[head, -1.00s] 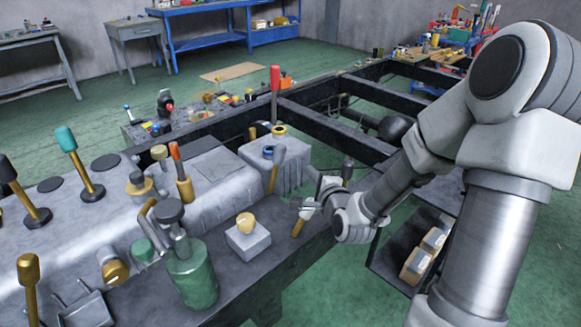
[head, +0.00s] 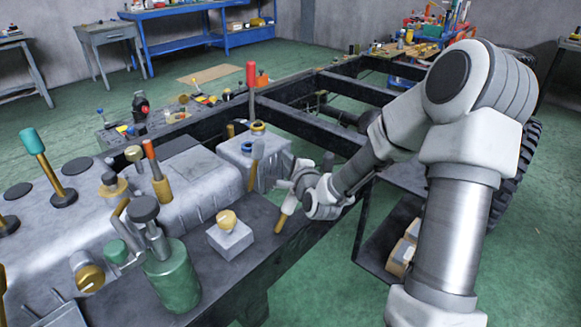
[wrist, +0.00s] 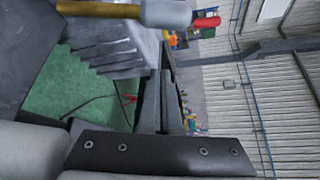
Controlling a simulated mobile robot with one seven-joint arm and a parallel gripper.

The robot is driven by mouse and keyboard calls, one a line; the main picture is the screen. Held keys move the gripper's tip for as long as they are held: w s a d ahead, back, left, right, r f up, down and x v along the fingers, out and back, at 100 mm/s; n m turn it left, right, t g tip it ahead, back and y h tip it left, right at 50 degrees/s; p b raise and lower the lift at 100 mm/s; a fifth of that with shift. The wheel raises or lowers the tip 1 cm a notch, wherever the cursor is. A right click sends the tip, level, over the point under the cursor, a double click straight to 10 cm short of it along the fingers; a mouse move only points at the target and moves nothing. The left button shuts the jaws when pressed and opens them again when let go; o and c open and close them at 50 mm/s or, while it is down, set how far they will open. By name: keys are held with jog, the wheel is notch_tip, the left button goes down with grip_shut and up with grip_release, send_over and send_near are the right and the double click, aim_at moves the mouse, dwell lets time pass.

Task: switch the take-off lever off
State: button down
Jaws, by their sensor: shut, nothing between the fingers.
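My gripper (head: 297,178) is shut and empty at the right edge of the dark bench, its fingertips hard to make out. A grey-handled lever (head: 257,160) with a brass lower part stands just left of it, apart in the picture. A short brass-and-pale handle (head: 283,217) shows just below my gripper, partly hidden by it. In the wrist view a lever with a brass shaft and grey head (wrist: 165,13) crosses the top edge. No label shows which lever is the take-off lever.
A red-handled lever (head: 251,82), an orange-tipped lever (head: 153,165) and a teal-knobbed lever (head: 45,160) stand on or behind the grey housings. A small box with a yellow knob (head: 229,235) and a green canister (head: 170,280) stand nearby. Dark frame rails (head: 310,125) run behind.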

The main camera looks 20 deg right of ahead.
aim_at(255, 166)
jog(key=a, duration=0.1)
jog(key=w+a+b, duration=0.1)
jog(key=w+a, duration=0.1)
jog(key=shift+w+a+r, duration=0.25)
jog(key=shift+a+r, duration=0.1)
dwell(0.6)
